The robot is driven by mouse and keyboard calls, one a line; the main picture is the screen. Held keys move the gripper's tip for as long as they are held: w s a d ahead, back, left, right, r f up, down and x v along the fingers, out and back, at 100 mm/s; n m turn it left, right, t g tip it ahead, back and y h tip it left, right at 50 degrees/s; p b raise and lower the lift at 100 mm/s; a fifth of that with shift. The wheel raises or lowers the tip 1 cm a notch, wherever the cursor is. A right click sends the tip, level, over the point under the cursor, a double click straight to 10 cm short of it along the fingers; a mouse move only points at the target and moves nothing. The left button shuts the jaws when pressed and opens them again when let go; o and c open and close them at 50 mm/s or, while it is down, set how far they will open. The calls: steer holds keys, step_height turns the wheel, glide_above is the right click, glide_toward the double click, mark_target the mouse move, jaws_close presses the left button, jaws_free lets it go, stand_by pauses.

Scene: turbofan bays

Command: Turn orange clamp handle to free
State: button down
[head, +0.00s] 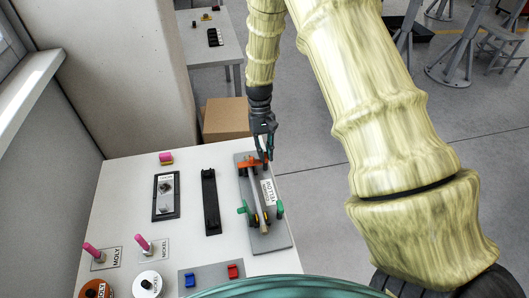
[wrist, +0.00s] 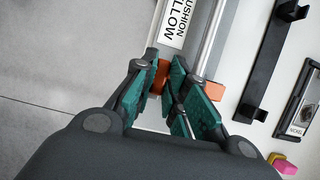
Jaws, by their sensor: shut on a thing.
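The orange clamp handle (head: 249,163) is at the far end of a grey fixture plate (head: 279,238) on the white table. In the wrist view, part of the orange handle (wrist: 159,77) shows between my fingers, and another orange part shows to the right (wrist: 214,91). My gripper (head: 264,154) reaches down onto the handle from the far side. In the wrist view my gripper (wrist: 170,98) has its teal finger pads closed on the orange piece. The fingers hide part of the handle, so its exact angle is hard to tell.
The fixture holds a long rail with a labelled block (head: 268,192) and a green knob (head: 280,208). A black bracket (head: 210,202) and a switch panel (head: 166,196) lie to the left. A cardboard box (head: 226,118) stands beyond the table. Open floor lies right of the table.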

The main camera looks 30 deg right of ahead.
steer(key=shift+w+d+r, duration=0.1)
steer(key=shift+w, duration=0.05)
stand_by(0.4)
steer(key=c, duration=1.4)
jaws_free()
steer(key=shift+c, duration=0.2)
steer(key=v, duration=1.2)
